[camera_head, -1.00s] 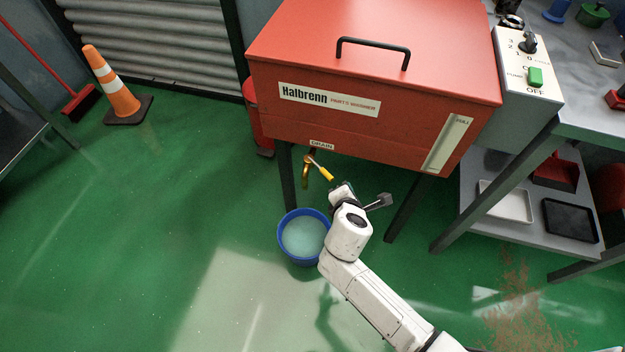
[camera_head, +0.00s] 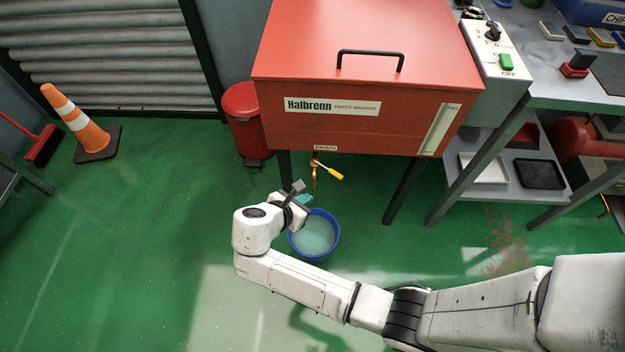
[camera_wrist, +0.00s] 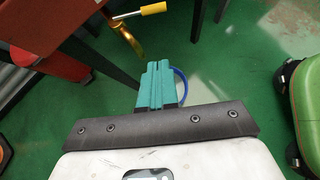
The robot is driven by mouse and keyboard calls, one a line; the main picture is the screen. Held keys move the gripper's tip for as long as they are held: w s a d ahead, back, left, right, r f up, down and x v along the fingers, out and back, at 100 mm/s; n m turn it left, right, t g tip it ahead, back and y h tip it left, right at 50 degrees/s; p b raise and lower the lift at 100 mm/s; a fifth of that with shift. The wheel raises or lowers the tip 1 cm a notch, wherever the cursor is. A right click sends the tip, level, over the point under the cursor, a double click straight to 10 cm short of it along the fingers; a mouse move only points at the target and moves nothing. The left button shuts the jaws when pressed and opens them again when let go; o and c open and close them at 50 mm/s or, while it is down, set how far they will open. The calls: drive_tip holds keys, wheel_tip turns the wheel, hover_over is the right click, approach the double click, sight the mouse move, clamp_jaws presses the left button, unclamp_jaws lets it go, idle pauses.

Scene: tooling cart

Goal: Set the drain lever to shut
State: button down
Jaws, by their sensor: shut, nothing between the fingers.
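The drain lever (camera_head: 330,171) has a yellow grip and sits on a brass tap (camera_head: 314,181) below the front of the red parts washer (camera_head: 400,128). The lever points to the right and slopes down in the head view. In the wrist view the lever (camera_wrist: 150,9) is at the top, above the brass tap (camera_wrist: 130,40). My gripper (camera_head: 304,198) is below and left of the tap, apart from the lever. In the wrist view its teal fingers (camera_wrist: 156,68) are together and empty.
A blue bucket (camera_head: 336,226) of pale liquid stands on the floor below the tap, close to my gripper. The washer's dark legs (camera_head: 404,192) stand to either side of the tap. A red bin (camera_head: 245,125) is behind left.

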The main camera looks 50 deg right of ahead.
sight(337, 176)
drive_tip(key=d+f+b, duration=0.1)
drive_tip(key=d+f, duration=0.4)
drive_tip(key=d, duration=0.6)
drive_tip(key=shift+w+d+f+b, duration=0.15)
drive_tip(key=shift+w+f+b, duration=0.05)
drive_tip(key=shift+w+b, duration=0.25)
drive_tip(key=p, duration=0.1)
drive_tip(key=d+n+t+p, duration=0.2)
drive_tip(key=shift+s+r+p, duration=0.25)
drive_tip(key=shift+s+p, duration=0.15)
drive_tip(key=d+n+t+p, duration=0.1)
drive_tip(key=n, duration=0.1)
drive_tip(key=d+n+t+y+p, duration=0.1)
drive_tip(key=shift+d+f+n+t, duration=0.2)
drive_tip(key=shift+d+n+t, duration=0.05)
drive_tip(key=shift+n+t, duration=0.15)
drive_tip(key=shift+w+d, duration=0.15)
drive_tip(key=shift+d, duration=0.3)
